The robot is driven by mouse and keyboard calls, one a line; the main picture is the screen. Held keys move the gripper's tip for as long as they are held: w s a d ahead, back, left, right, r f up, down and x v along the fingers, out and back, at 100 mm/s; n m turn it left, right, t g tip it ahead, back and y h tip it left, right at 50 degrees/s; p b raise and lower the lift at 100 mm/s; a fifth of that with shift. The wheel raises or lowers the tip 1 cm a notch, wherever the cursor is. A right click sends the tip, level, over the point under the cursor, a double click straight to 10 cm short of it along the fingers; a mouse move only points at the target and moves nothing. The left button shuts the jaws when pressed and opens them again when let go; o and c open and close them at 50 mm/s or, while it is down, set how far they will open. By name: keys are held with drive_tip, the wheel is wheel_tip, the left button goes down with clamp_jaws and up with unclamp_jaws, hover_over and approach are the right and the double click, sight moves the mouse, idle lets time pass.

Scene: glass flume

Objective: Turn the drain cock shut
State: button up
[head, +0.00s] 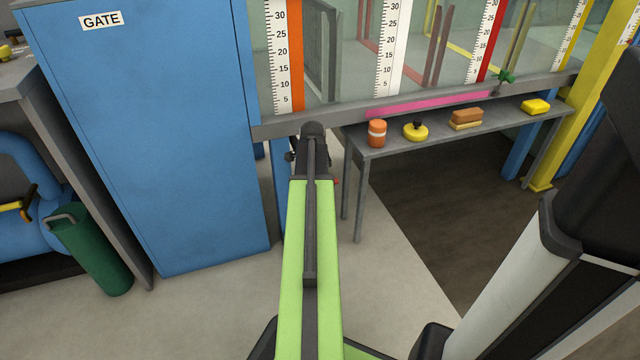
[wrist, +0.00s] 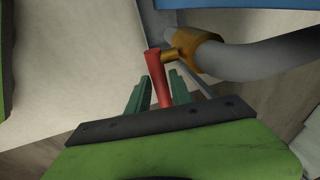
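The drain cock shows in the wrist view as a red lever (wrist: 158,78) on a brass fitting (wrist: 188,52), at the end of a thick grey pipe (wrist: 265,55). My gripper (wrist: 161,90) has two green fingers, set apart, one on each side of the lever in the picture. Gaps show between the lever and both fingers, so it is not gripped. The lever's near end runs down towards the dark gripper body; how deep it sits between the fingers I cannot tell. In the head view my arm hides the gripper and most of the cock; a small red tip (head: 336,181) shows beside it.
A blue cabinet marked GATE (head: 150,130) stands left of my arm. A grey bench (head: 385,148) with several small items, including an orange-and-white can (head: 377,133), stands to the right under the glass flume. A green cylinder (head: 92,250) stands far left. Floor between cabinet and bench is clear.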

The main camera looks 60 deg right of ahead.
drive_tip(key=shift+o, duration=1.2)
drive_tip(key=shift+s+d, duration=0.2)
drive_tip(key=shift+r, duration=0.1)
drive_tip(key=p+v, duration=1.7)
drive_tip(key=shift+r, duration=0.1)
